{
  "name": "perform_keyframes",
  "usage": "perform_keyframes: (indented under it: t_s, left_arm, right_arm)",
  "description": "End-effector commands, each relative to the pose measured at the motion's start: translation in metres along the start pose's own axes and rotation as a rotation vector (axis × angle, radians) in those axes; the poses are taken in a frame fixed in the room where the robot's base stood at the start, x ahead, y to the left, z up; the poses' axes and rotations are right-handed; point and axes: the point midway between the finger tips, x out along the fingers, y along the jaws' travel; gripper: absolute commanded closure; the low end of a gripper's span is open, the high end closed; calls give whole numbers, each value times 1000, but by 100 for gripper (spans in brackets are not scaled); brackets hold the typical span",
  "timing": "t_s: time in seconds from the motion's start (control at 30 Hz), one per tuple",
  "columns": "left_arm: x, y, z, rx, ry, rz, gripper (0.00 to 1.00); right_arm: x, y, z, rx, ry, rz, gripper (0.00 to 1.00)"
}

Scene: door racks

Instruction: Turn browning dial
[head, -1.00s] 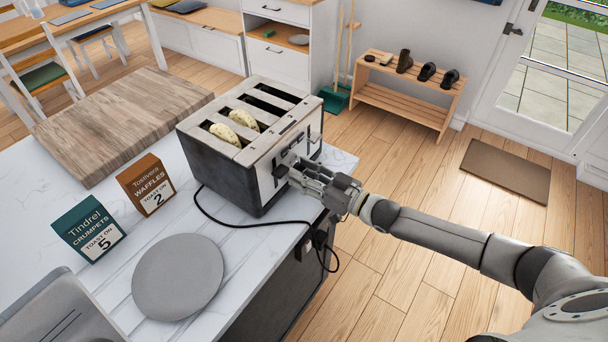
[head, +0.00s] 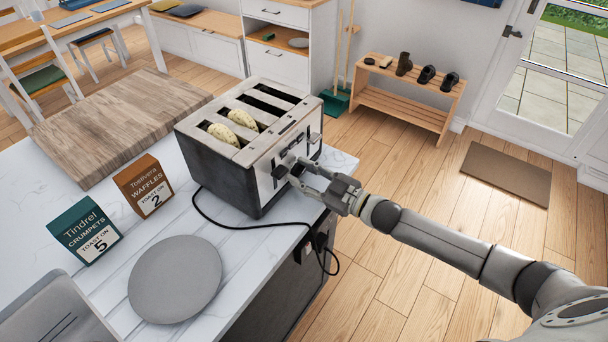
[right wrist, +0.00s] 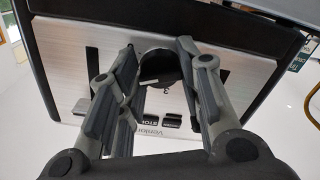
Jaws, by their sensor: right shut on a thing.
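The toaster (head: 220,172) stands on the white counter, its steel control face turned right. Two pale, spotted bread pieces (head: 222,134) sit in its slots. My right gripper (head: 291,170) is at this face, near a lever. In the right wrist view, the round black browning dial (right wrist: 161,69) sits between the fingers of my right gripper (right wrist: 160,52), which are shut on it. A pale mark shows on the dial, and a small figure like a 3 is just below it. The fingers hide part of the face. My left gripper is not in view.
A green crumpets box (head: 88,232) reads "toast on 5"; an orange waffles box (head: 143,187) reads "toast on 2". A grey plate (head: 175,280) lies in front of the toaster. A black cord (head: 245,226) runs over the counter edge. A wooden board (head: 120,125) lies behind.

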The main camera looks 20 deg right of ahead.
Motion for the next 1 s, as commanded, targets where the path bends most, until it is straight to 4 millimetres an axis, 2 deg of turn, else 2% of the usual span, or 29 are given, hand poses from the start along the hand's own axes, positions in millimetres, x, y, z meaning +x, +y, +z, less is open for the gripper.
perform_keyframes:
  t_s: [0.27, 0.3, 0.47, 0.8, 1.0]
  left_arm:
    - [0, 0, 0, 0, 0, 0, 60]
    - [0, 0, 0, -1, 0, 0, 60]
    - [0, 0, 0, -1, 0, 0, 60]
    - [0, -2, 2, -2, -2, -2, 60]
    - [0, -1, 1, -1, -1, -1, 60]
  right_arm:
    - [0, 0, 0, 0, -1, 0, 91]
    - [0, 0, 0, 0, -1, 0, 64]
    - [0, 0, 0, 1, -1, 0, 45]
    - [-2, 0, 0, 1, -1, 0, 45]
    - [-24, -1, 2, 1, -4, -1, 45]
